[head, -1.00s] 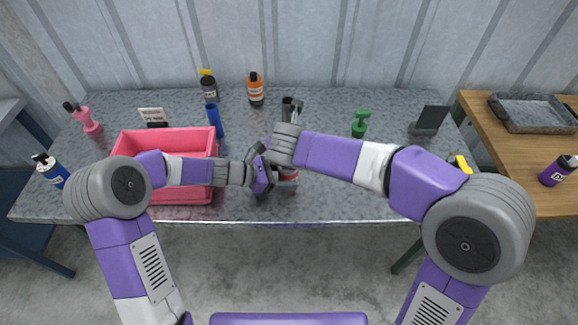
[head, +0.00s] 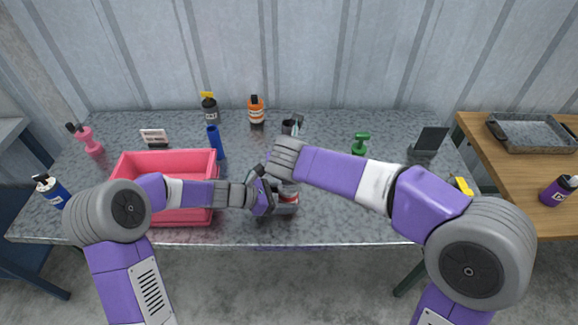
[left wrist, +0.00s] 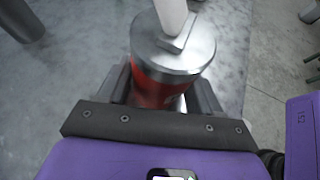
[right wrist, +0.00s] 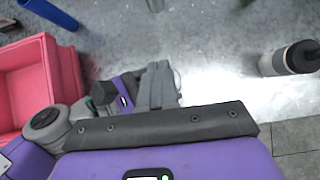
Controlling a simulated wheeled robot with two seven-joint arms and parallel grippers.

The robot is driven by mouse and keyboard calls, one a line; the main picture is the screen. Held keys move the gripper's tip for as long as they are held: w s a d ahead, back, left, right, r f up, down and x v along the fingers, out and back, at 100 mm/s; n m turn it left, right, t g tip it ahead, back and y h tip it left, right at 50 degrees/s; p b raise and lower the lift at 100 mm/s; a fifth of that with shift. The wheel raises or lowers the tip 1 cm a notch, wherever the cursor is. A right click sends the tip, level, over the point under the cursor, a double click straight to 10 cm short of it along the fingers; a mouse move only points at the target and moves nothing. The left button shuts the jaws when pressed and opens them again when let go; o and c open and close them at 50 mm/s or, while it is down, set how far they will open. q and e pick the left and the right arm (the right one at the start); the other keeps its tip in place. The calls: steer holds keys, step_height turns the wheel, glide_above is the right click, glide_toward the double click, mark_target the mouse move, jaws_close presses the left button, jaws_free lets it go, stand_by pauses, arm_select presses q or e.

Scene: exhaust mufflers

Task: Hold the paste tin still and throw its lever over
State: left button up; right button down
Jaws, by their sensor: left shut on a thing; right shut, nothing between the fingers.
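The paste tin (left wrist: 165,90) is red with a round metal lid, seen in the left wrist view between my left fingers. A pale lever (left wrist: 172,15) rises from a metal piece on the lid and runs out of the top of that view. In the head view a little of the tin (head: 290,197) shows beside my left gripper (head: 270,200), which is shut on it. My right gripper (right wrist: 155,85) is shut and empty. In the head view its wrist is just above and behind the tin; its fingertips are hidden, so contact with the lever cannot be told.
A pink bin (head: 165,215) stands left of the tin, under my left forearm. A blue cylinder (head: 214,142), a dark cup (head: 288,127) and several bottles stand farther back. A green spray bottle (head: 360,143) and a black stand (head: 430,141) are at the right.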

steer(key=w+r+v, duration=0.1)
steer(key=w+v, duration=0.1)
steer(key=v, duration=1.1)
steer(key=shift+r, duration=0.3)
arm_select(q)
steer(key=o, duration=0.9)
